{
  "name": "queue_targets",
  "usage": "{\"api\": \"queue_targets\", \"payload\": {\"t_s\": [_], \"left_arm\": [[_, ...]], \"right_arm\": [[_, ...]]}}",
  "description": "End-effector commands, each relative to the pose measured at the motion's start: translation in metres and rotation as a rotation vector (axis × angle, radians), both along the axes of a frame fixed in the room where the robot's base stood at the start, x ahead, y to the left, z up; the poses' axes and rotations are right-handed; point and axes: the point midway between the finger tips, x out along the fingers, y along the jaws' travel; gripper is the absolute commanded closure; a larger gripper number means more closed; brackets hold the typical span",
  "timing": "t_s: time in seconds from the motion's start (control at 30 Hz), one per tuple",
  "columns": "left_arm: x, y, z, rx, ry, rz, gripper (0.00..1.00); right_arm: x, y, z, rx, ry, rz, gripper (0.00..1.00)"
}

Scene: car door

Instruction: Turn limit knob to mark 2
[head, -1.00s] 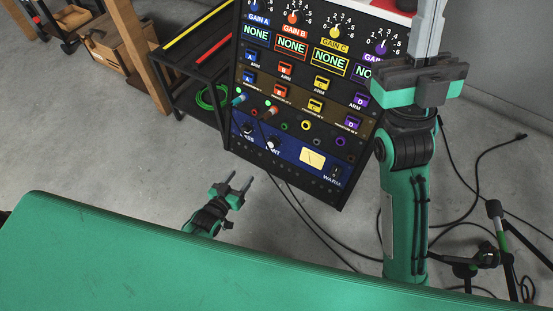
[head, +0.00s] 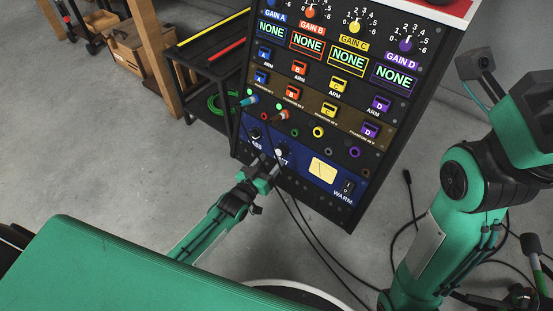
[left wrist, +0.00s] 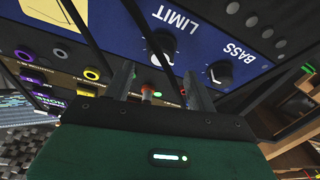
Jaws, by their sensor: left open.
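The limit knob (head: 282,150) is a dark round knob with a pale pointer on the blue lower strip of the rack panel. In the left wrist view the limit knob (left wrist: 162,45) sits below the word LIMIT, beside the bass knob (left wrist: 219,73). My left gripper (head: 267,165) is open and close in front of the panel, just below the limit knob in the head view. In the left wrist view the fingers of my left gripper (left wrist: 158,84) stand apart, with the limit knob beyond the gap. Contact cannot be told. The marks around the knob are too small to read.
The rack panel (head: 316,133) carries gain knobs, arm switches, sockets and a pale meter (head: 322,171). Dark cables (head: 310,235) hang in front of its lower part. A black cart (head: 205,75) stands left. A green surface (head: 130,265) fills the lower left.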

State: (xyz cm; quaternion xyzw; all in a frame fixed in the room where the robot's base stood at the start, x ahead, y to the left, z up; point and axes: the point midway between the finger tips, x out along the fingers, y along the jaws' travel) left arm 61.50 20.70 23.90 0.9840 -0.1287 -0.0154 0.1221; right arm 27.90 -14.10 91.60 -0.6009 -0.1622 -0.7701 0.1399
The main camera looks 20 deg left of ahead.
Motion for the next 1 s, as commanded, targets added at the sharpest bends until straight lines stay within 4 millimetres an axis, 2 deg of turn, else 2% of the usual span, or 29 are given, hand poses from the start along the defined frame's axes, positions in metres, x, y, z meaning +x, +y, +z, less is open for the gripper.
{"api": "queue_targets", "payload": {"t_s": [0.1, 0.3, 0.67, 0.77, 0.9, 1.0], "left_arm": [[0.02, -0.005, -0.003, -0.001, -0.002, 0.0, 0.43], [0.04, -0.011, -0.002, 0.0, 0.0, 0.0, 0.43], [0.044, -0.012, 0.0, 0.0, 0.002, 0.0, 0.43], [0.044, -0.012, 0.0, 0.0, 0.002, 0.0, 0.59], [0.044, -0.012, 0.0, 0.0, 0.002, 0.0, 0.86], [0.044, -0.012, 0.0, 0.0, 0.001, 0.0, 0.88]], "right_arm": [[-0.004, -0.002, -0.001, 0.014, -0.015, 0.008, 1.0], [-0.007, -0.004, 0.0, 0.024, -0.024, 0.015, 1.0], [-0.008, -0.004, 0.002, 0.026, -0.026, 0.016, 1.0], [-0.008, -0.004, 0.002, 0.026, -0.027, 0.016, 1.0], [-0.008, -0.004, 0.002, 0.026, -0.027, 0.015, 1.0], [-0.008, -0.004, 0.003, 0.026, -0.027, 0.015, 1.0]]}}
